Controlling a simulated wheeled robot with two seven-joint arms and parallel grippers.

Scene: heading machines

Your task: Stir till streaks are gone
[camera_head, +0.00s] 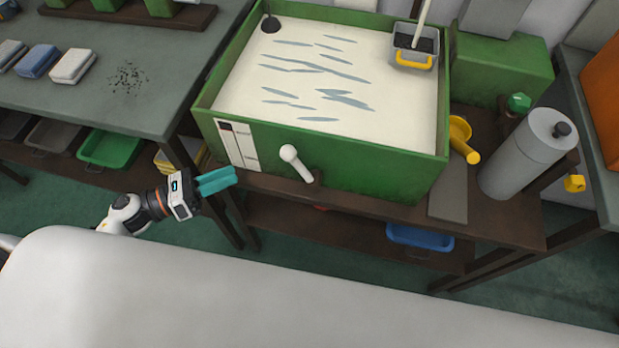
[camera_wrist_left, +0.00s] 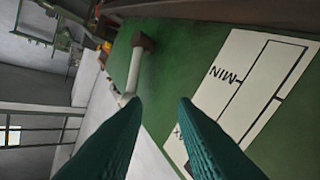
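A green tank (camera_head: 330,170) holds cream liquid (camera_head: 330,45) with several grey-blue streaks across its surface. A white lever with a round knob (camera_head: 289,153) stands tilted at the tank's front, with its foot at a brown block. The lever also shows in the left wrist view (camera_wrist_left: 133,72), ahead of the fingers. My left gripper (camera_head: 234,175) is in front of the tank's left front corner, left of the lever and apart from it. In the left wrist view its teal fingers (camera_wrist_left: 159,101) are spread with nothing between them. My right gripper is not in view.
A grey basket with a yellow handle (camera_head: 414,60) hangs at the tank's back right, with a pale rod in it. A grey cylinder (camera_head: 525,155) and a yellow scoop (camera_head: 463,140) stand right of the tank. A white MIN-marked label (camera_head: 238,146) is on the tank front.

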